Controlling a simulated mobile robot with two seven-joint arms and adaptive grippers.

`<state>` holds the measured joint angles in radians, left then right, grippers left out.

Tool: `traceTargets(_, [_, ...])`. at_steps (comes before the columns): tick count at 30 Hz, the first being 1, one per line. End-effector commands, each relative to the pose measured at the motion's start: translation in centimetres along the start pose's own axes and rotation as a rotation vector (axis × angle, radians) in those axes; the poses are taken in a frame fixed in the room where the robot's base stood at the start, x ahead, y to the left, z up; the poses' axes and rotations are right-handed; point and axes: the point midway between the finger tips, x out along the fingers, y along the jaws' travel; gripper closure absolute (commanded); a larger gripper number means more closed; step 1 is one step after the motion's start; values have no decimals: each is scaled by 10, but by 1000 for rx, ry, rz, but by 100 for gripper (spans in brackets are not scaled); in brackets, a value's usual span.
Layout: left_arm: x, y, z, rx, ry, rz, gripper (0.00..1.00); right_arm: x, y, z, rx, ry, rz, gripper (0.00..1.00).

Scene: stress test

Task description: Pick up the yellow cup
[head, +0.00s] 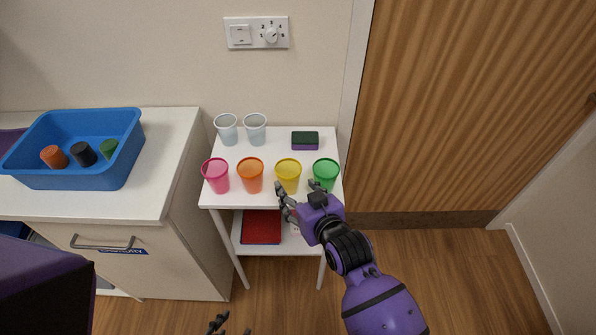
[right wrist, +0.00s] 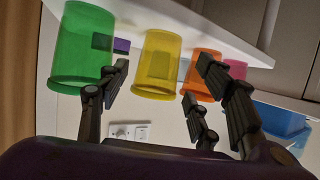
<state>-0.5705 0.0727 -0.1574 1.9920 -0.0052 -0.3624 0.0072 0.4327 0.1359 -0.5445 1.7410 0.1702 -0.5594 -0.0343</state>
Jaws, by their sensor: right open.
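The yellow cup (head: 288,174) stands upright on a small white table, between the orange cup (head: 250,174) and the green cup (head: 325,173). My right gripper (head: 294,198) is open at the table's front edge, just in front of the yellow and green cups. In the right wrist view the yellow cup (right wrist: 159,64) appears between the spread fingers of my right gripper (right wrist: 164,82), beyond the tips. Nothing is held there. Contact with a cup cannot be made out. My left gripper (head: 225,325) shows only some dark fingers at the bottom edge, so its opening is unclear.
A pink cup (head: 216,175) stands left of the orange one. Two clear cups (head: 255,129) and a dark sponge (head: 305,141) are behind. A blue bin (head: 70,180) with several small items sits on the left counter. A red item (head: 261,227) lies on the lower shelf.

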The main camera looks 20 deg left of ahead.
Motion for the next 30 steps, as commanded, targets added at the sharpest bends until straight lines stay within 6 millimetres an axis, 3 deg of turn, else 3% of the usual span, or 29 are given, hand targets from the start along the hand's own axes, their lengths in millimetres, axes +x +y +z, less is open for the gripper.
traceTargets(12, [-2,-1,6,3,-12,-1,60,52,2,-2,0,1,1,41])
traceTargets(19, [-2,-2,5,5,-9,-1,60,53,2,-2,0,1,2,41])
traceTargets(25, [-2,-2,4,5,-7,-1,60,53,2,-2,0,1,2,64])
traceTargets(30, [-2,-2,3,5,-7,-2,60,53,2,-2,0,1,2,64])
